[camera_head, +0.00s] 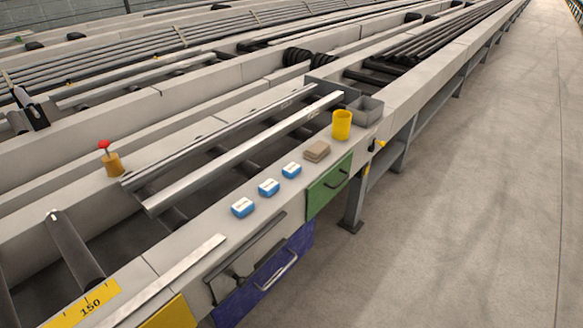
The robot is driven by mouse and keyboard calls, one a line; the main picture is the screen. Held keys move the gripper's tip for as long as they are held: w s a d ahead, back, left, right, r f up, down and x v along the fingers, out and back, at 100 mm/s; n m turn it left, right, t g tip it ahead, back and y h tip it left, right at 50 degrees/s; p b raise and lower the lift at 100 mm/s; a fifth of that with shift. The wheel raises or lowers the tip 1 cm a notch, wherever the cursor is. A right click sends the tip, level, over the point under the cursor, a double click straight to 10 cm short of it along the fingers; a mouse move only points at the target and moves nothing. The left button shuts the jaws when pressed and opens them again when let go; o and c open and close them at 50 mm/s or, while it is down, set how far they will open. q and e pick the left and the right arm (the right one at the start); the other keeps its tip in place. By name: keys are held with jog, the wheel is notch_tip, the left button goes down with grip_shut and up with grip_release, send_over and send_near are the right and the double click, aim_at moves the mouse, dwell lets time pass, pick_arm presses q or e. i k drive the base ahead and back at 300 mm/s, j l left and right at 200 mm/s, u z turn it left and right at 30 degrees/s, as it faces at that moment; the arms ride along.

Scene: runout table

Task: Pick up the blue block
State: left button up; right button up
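Three small blue blocks with white tops sit in a slanting row on the pale ledge of the runout table (185,257). The nearest blue block (243,208) is at the lower left of the row. The middle blue block (269,188) and the farthest blue block (292,170) stand apart from it, up and to the right. All three lie flat with clear gaps between them. Neither of my grippers shows in this view.
Beyond the blocks are a brown stack (317,151), a yellow cup (342,125) and a grey bin (366,110). Metal rails (245,155) run behind. A red-topped knob (111,160) stands left. Green (328,190) and blue (265,280) drawers are below; open floor (450,220) lies right.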

aim_at(293, 169)
jog(key=i+l+u, duration=0.15)
jog(key=l, duration=0.55)
jog(key=i+l+u, duration=0.2)
jog(key=l, duration=0.55)
jog(key=i+l+u, duration=0.15)
jog(key=l, duration=0.6)
jog(key=i+l+u, duration=0.2)
jog(key=l, duration=0.6)
jog(key=l+u, duration=0.15)
jog(key=l, duration=0.6)
jog(key=i, duration=0.05)
